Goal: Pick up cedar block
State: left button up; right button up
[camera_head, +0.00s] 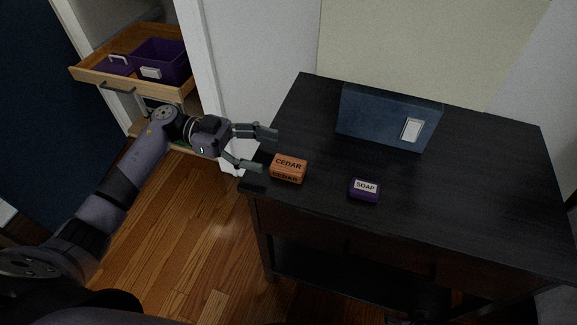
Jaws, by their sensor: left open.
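The cedar block (288,168) is a small orange-brown block with "CEDAR" printed on its top and front. It lies near the left edge of the dark desk (470,205). My left gripper (269,150) is open at the desk's left edge, just left of the block. Its fingers point right, one farther back and one nearer, with nothing between them. The nearer fingertip is close to the block's left side; I cannot tell whether they touch. My right gripper is not in view.
A purple soap box (364,190) lies right of the block. A blue box (388,118) with a white label stands at the back of the desk. An open wooden drawer (88,75) at upper left holds purple containers. The desk's right side is clear.

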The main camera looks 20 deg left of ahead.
aim_at(282, 162)
pick_arm(q)
jog(key=shift+d+f, duration=0.15)
jog(key=shift+d, duration=0.2)
jog(key=d, duration=0.2)
jog(key=d+f, duration=0.1)
jog(key=shift+s+d, duration=0.25)
jog(key=shift+s, duration=0.1)
jog(key=shift+d, duration=0.5)
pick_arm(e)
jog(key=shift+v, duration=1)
pick_arm(q)
jog(key=shift+c, duration=0.5)
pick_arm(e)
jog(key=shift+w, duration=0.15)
pick_arm(q)
jog(key=c, duration=1)
